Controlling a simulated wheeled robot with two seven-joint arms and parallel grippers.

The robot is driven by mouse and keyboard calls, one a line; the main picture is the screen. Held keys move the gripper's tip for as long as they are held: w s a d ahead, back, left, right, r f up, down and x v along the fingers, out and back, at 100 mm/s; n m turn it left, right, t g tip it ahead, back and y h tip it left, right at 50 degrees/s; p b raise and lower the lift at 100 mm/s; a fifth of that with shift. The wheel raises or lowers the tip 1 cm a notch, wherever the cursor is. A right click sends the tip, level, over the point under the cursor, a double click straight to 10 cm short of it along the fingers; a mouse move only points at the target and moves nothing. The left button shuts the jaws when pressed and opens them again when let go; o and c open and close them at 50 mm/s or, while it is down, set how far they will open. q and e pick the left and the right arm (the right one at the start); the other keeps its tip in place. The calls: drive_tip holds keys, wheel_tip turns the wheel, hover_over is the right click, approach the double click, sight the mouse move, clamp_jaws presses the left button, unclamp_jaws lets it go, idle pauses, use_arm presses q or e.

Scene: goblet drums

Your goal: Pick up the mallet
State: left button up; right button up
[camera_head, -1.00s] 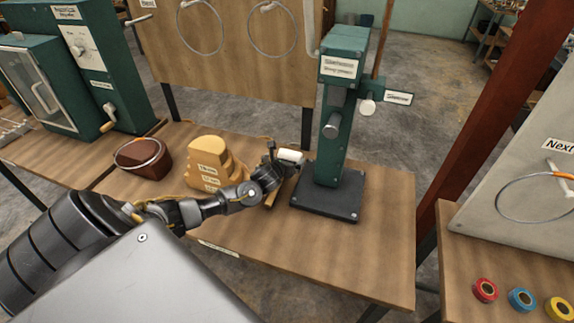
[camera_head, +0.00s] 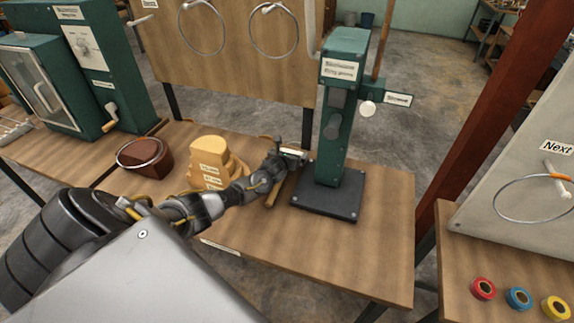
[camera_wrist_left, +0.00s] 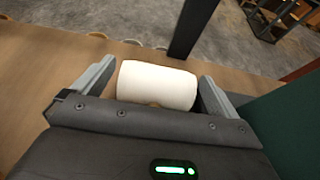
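The mallet has a white cylindrical head (camera_wrist_left: 157,85) and a wooden handle (camera_head: 273,196) leaning down toward the bench beside the green stand. My left gripper (camera_head: 291,153) is at the head and covers most of it in the head view. In the left wrist view the head lies lengthwise between the two widely spread fingers of my left gripper (camera_wrist_left: 158,72), with narrow gaps at its ends. I see no clear grip on it. Most of the handle is hidden in the wrist view. My right gripper is not in view.
The green stand (camera_head: 334,150) on its black base (camera_head: 328,201) rises close right of the gripper. Yellow stepped blocks (camera_head: 208,165) and a reddish-brown drum-like piece (camera_head: 145,157) stand left on the wooden bench (camera_head: 330,250). The bench front is clear.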

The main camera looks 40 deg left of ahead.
use_arm(q)
drive_tip(key=c, duration=1.1)
drive_tip(key=shift+o, duration=0.2)
drive_tip(key=shift+r, duration=0.15)
